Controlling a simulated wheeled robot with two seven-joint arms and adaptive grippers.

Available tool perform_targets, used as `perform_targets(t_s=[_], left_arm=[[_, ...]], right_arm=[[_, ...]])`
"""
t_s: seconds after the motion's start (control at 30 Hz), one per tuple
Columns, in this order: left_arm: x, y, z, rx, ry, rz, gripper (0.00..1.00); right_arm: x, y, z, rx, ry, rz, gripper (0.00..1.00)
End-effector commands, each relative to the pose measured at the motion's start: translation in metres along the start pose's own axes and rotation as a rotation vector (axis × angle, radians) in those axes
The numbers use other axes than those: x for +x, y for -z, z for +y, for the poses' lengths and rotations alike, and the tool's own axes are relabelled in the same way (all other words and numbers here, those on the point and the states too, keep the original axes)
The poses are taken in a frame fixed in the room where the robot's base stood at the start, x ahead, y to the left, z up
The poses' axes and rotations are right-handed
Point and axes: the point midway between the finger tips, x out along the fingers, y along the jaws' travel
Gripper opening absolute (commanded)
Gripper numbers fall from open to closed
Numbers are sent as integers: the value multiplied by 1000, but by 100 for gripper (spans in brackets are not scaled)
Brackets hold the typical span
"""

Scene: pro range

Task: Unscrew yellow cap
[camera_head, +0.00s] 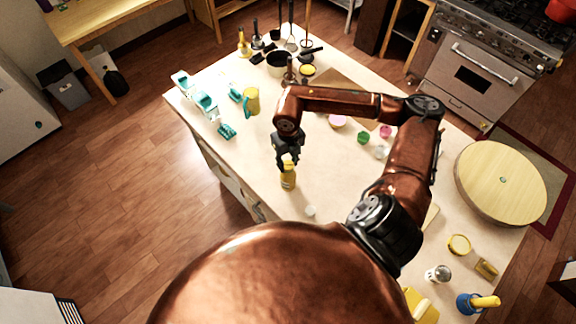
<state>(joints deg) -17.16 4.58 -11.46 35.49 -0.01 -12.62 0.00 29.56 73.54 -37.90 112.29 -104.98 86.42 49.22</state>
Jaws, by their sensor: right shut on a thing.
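The fingers cover the top, so I cannot see the cap clearly. My right arm reaches in from the right and arches over the counter. My left gripper is not in view.
A yellow mug (252,101) and teal items (206,103) stand at the left of the counter. Small pink and green bowls (363,137) lie beyond my arm. A round wooden board (501,183) is at right.

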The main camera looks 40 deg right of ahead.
Motion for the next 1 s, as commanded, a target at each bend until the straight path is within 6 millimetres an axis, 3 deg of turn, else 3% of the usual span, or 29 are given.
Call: perform_targets(t_s=[0.17,1.0], left_arm=[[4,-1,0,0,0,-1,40],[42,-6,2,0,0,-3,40]], right_arm=[[1,0,0,-27,1,-1,4],[1,0,0,-494,0,0,4]])
